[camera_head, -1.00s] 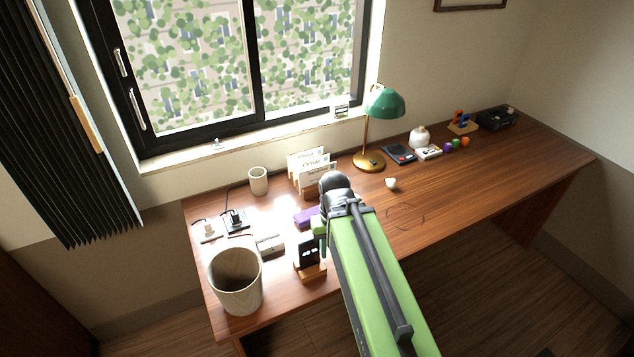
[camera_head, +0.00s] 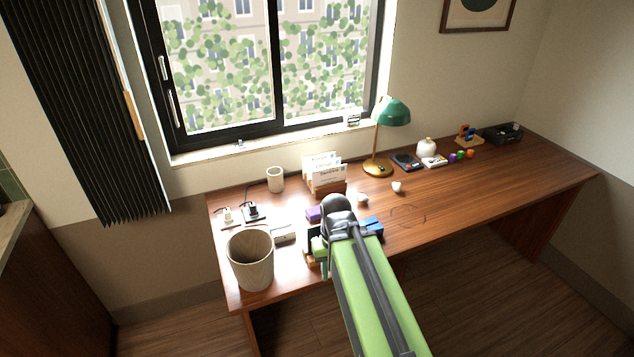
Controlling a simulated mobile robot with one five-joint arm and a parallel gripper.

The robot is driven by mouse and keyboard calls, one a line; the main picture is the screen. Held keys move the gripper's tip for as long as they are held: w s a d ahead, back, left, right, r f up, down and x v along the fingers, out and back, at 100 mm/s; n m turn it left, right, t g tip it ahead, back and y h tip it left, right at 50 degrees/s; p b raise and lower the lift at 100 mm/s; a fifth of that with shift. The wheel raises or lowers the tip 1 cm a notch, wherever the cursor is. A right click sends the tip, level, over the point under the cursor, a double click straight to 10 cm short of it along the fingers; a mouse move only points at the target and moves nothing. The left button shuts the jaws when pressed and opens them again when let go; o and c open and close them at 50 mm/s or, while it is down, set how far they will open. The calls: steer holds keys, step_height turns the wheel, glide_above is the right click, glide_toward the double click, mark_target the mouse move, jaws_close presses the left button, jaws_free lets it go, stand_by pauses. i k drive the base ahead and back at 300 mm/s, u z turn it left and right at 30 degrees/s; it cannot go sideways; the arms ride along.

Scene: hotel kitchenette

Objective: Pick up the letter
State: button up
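Several white letters (camera_head: 322,164) with dark writing stand upright in a brown wooden holder (camera_head: 333,190) on the desk, below the window. I cannot tell which of them is the task's letter. My green and grey arm reaches up from the bottom of the picture, its dark rounded joint just below and in front of the holder. My gripper's fingers are hidden behind the arm, so I cannot see whether they hold anything. No contact between the arm and the letters shows.
A wooden bin (camera_head: 251,262) stands at the desk's front left, a cup (camera_head: 275,180) left of the holder. A green lamp (camera_head: 391,112) stands to its right. Purple (camera_head: 314,213) and blue (camera_head: 372,225) items lie beside the arm. The desk's right front is mostly clear.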

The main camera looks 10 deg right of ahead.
mark_target(335, 173)
steer(key=u, duration=0.9)
steer(key=k, duration=0.1)
steer(key=u, duration=2.8)
steer(key=k, duration=1.65)
steer(key=z, duration=1.6)
steer(key=i, duration=1.7)
steer(key=z, duration=0.05)
